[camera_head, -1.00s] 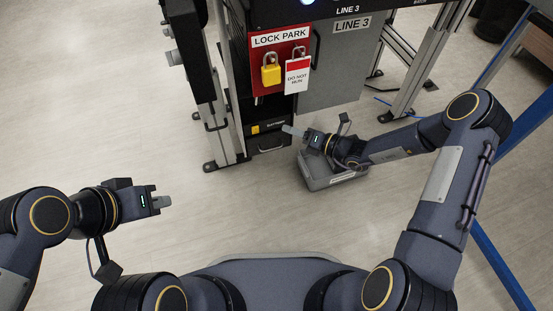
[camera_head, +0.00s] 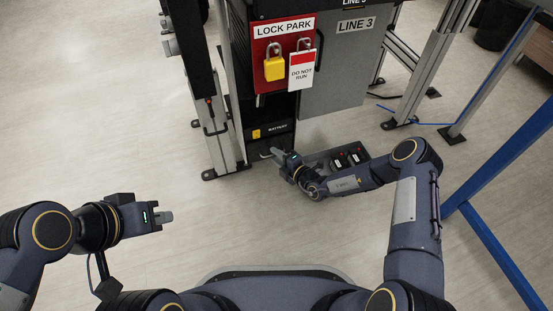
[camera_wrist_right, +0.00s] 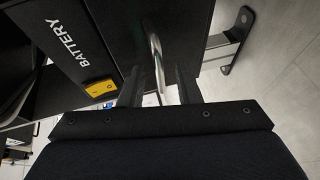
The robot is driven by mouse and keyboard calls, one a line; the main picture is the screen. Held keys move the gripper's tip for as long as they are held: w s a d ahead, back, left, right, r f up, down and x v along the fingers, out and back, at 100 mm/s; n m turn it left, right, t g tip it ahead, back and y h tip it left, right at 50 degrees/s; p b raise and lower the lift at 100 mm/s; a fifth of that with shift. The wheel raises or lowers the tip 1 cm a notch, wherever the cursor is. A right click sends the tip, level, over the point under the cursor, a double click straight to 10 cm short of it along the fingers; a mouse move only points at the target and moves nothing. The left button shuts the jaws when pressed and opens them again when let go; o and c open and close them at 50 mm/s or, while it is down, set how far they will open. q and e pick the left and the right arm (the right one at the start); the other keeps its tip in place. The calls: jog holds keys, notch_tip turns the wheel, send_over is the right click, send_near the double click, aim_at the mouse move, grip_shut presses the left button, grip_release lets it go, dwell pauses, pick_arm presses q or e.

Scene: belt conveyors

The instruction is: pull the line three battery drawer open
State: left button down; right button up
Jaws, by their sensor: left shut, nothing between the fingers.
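My right gripper (camera_head: 277,152) is at the drawer front. In the right wrist view, the fingers of the right gripper (camera_wrist_right: 159,82) are apart, one on each side of the handle, with gaps visible. My left gripper (camera_head: 166,217) is shut and empty over bare floor, well left of the cabinet.
A red LOCK PARK board (camera_head: 284,52) with a yellow padlock (camera_head: 274,68) and a DO NOT RUN tag (camera_head: 301,70) is above the drawer. Metal posts (camera_head: 216,135) flank the cabinet. Floor in front is clear.

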jog(key=shift+w+a, duration=0.15)
jog(key=shift+w, duration=0.05)
jog(key=shift+c, duration=0.2)
grip_shut()
jog(key=s+d+p, duration=0.3)
jog(key=s+p, duration=0.3)
jog(key=s, duration=0.4)
jog(key=shift+s+d, duration=0.25)
jog(key=shift+s, duration=0.1)
